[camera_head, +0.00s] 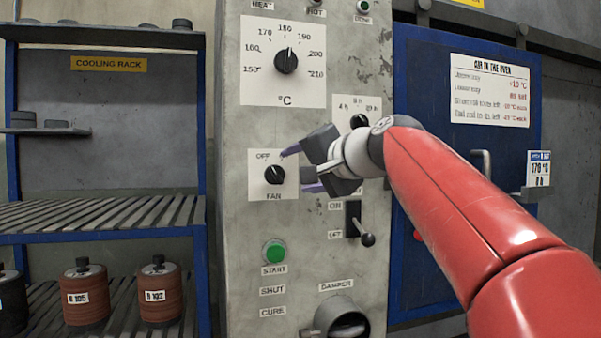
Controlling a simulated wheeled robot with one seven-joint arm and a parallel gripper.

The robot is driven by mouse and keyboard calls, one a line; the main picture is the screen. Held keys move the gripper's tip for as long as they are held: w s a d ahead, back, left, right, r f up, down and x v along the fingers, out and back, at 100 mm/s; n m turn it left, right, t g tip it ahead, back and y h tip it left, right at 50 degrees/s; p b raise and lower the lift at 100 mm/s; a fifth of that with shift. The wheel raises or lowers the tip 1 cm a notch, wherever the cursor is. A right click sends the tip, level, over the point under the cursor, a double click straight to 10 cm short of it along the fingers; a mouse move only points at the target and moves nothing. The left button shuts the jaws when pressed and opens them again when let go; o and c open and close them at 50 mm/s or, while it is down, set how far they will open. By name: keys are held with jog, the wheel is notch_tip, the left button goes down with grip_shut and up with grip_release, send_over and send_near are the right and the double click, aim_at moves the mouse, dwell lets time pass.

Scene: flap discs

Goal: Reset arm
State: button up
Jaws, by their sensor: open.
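My red arm (455,200) reaches in from the lower right across the front of a grey control panel (235,230). My gripper (297,170) is at its end, pointing left, with its two purple-tipped fingers apart and nothing between them. The fingertips are close to the right side of the black fan knob (275,174); I cannot tell whether they touch it or the panel. My gripper and wrist hide part of the panel to the right of the fan knob, and the hours dial (359,121) shows just above my wrist.
A temperature knob (286,61) is above, with a lever switch (353,218), green start button (274,251) and damper (342,318) below. A blue cooling rack (100,215) with labelled reels (86,297) stands left. A blue oven door (450,125) with a handle (482,163) is behind my arm.

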jog(key=s+d+f+n+g+h, duration=0.1)
jog(key=s+d+f+g+h, duration=0.1)
jog(key=s+f, duration=0.7)
jog(key=s+d+f+n+g+h, duration=0.2)
jog(key=s+d+f+h, duration=0.2)
jog(key=f, duration=1.4)
jog(key=s+d+f+n+g+h, duration=0.2)
jog(key=s+d+f, duration=0.5)
jog(key=s+f, duration=0.7)
jog(key=shift+s+d+f+g+h, duration=0.25)
jog(key=shift+s+g+h, duration=0.35)
jog(key=shift+s, duration=0.6)
